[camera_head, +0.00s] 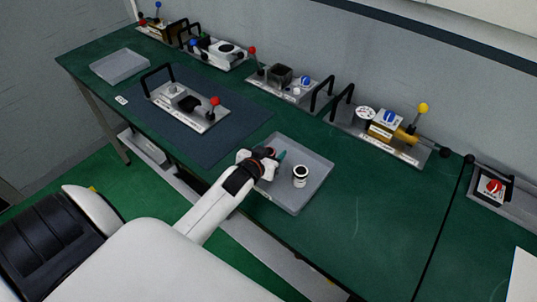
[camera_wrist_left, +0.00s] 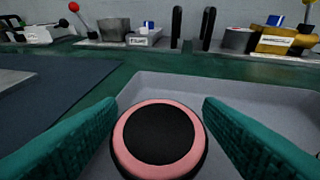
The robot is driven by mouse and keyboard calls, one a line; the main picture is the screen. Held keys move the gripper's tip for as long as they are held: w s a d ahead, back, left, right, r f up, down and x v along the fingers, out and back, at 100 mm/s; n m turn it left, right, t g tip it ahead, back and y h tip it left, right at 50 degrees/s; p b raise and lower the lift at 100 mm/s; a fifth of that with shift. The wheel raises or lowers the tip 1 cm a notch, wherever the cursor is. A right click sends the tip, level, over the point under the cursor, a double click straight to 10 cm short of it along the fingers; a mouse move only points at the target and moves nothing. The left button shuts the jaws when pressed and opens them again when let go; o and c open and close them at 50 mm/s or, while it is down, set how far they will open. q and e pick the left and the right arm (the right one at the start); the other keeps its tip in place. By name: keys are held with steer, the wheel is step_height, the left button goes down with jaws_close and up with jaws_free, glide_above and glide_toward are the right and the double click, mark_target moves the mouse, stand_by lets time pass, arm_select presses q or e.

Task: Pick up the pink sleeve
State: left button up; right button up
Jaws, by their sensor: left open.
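The pink sleeve (camera_wrist_left: 158,140) shows in the left wrist view as a pink ring around a black centre, with a dark outer edge. It is low in that view, between the two teal fingers of my left gripper (camera_wrist_left: 160,108). The fingers are apart on either side of it, and I cannot tell whether either touches it. In the head view my left gripper (camera_head: 281,157) is over the left part of a grey tray (camera_head: 313,187). I cannot make out the pink sleeve clearly in the head view. My right gripper is not in view.
A small white and black cylinder (camera_head: 300,176) stands in the tray, right of my gripper. A metal fixture with a red-knobbed lever (camera_head: 190,105) sits on a dark mat. More fixtures line the back, including one with a yellow knob (camera_head: 390,130). The right front bench is clear.

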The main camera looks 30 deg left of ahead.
arm_select(q)
steer(key=shift+w+f, duration=0.2)
steer(key=shift+w, duration=0.25)
steer(key=c, duration=1.1)
